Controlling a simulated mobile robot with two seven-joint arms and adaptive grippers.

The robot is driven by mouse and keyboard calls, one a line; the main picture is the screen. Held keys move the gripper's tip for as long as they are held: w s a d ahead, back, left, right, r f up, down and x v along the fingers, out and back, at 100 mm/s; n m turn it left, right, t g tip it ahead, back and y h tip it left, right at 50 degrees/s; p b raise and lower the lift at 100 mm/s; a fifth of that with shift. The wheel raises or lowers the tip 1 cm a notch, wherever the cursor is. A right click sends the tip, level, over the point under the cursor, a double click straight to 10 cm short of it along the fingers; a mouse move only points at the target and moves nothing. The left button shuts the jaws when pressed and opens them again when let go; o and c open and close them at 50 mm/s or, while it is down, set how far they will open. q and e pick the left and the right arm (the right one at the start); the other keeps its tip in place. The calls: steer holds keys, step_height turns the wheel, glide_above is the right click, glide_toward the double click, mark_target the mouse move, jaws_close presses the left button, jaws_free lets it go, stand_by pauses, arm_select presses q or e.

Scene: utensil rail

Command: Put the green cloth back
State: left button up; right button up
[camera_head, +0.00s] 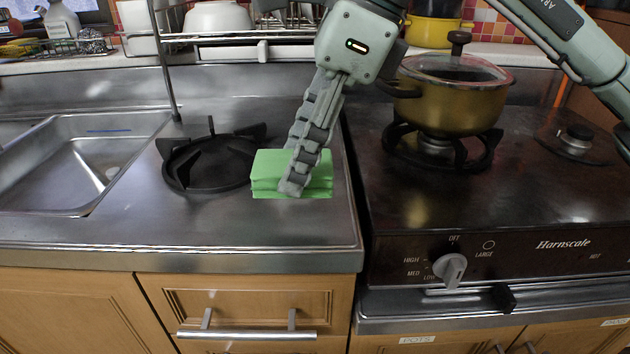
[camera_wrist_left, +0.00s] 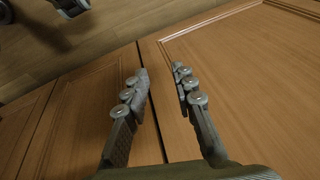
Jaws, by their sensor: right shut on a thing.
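The green cloth (camera_head: 265,175) is a folded stack on the steel counter, left of the stove and right of a black burner grate. My right gripper (camera_head: 292,190) comes down over it from above, its fingers seen edge-on across the middle of the cloth. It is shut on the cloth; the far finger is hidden. The cloth looks low, at or just above the counter; I cannot tell whether it touches. My left gripper (camera_wrist_left: 162,80) shows only in the left wrist view, open and empty in front of wooden cabinet doors.
A black pot grate (camera_head: 210,160) sits close left of the cloth, and the sink (camera_head: 70,160) is further left. A lidded yellow pot (camera_head: 450,105) stands on the stove to the right. A wire dish rack (camera_head: 240,35) is behind. The counter's front strip (camera_head: 180,230) is clear.

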mark_target(315, 212)
steer(key=shift+w+d+f, duration=0.8)
steer(key=shift+w+d, duration=0.05)
steer(key=shift+d, duration=0.05)
step_height(315, 212, down, 3)
steer(key=shift+f, duration=0.4)
arm_select(q)
steer(key=shift+d+f, duration=0.1)
steer(key=shift+f, duration=0.65)
arm_select(e)
steer(key=shift+f, duration=0.1)
steer(key=o, duration=1)
steer(key=shift+o, duration=1.1)
arm_select(q)
steer(key=shift+w+r, duration=0.1)
steer(key=shift+r, duration=0.5)
